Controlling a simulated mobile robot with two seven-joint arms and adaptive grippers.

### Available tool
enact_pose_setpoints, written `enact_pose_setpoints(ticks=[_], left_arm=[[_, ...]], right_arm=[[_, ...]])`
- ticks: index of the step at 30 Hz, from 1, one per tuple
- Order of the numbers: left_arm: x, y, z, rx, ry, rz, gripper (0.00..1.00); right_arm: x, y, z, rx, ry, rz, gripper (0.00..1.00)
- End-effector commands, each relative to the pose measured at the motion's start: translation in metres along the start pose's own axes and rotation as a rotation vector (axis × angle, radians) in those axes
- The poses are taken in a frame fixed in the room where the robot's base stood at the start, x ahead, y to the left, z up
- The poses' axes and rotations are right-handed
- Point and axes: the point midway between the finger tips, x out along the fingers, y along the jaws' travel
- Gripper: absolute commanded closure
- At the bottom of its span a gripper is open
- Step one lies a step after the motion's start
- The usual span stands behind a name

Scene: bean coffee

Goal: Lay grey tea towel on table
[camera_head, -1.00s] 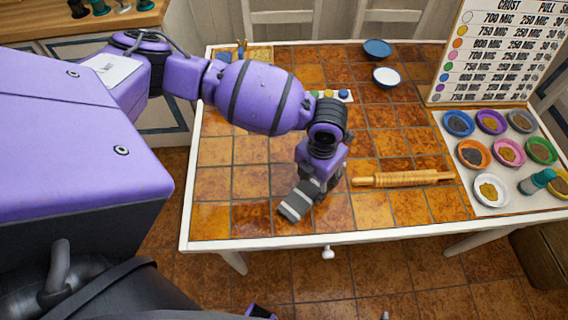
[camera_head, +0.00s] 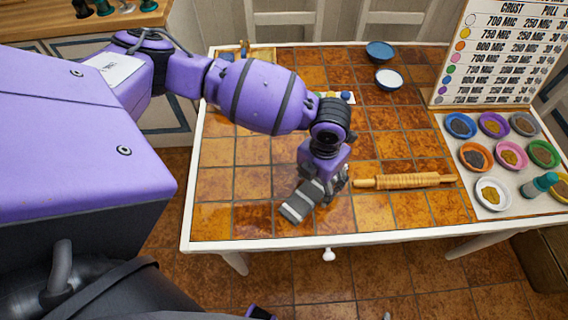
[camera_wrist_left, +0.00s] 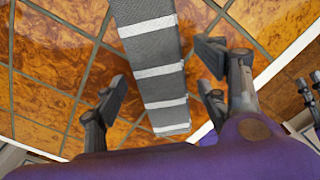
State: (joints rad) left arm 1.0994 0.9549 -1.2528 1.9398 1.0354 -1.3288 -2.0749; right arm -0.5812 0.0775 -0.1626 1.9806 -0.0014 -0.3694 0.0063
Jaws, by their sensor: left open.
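The grey tea towel (camera_head: 303,201) is a folded grey strip with white stripes. It is at the table's front part, left of the rolling pin, and lies over the brown tiles. In the left wrist view the towel (camera_wrist_left: 152,50) runs between the fingers of my left gripper (camera_wrist_left: 162,82). Those fingers are apart, with a gap on either side of the cloth. In the head view my left gripper (camera_head: 328,187) is low beside the towel, its fingers partly hidden. Dark finger-like parts at the right edge of the wrist view may be my right gripper (camera_wrist_left: 308,88); their state is unclear.
The tiled table (camera_head: 235,183) has a white rim. A rolling pin (camera_head: 405,181) lies right of the gripper. A white tray (camera_head: 487,206) with several coloured bowls is at the right, before a price board (camera_head: 500,50). The front left is clear.

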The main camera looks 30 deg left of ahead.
Motion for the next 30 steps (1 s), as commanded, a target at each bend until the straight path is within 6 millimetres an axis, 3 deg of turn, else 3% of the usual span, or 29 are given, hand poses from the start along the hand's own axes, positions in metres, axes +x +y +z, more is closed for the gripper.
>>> enact_pose_setpoints(ticks=[9,15,21,30], left_arm=[[-0.071,0.0,0.004,0.002,-0.01,0.001,0.33],[-0.102,0.0,0.003,0.0,-0.007,0.001,0.33],[-0.114,0.0,0.002,0.001,-0.004,0.0,0.33],[-0.114,0.0,0.001,0.0,-0.003,0.0,0.33]], right_arm=[[-0.002,0.0,-0.006,-0.005,0.004,-0.003,0.76],[-0.003,-0.001,-0.005,-0.008,0.002,-0.007,0.76],[-0.004,-0.002,-0.004,-0.007,-0.001,-0.009,0.76],[-0.004,-0.002,-0.003,-0.005,-0.002,-0.008,0.76]])
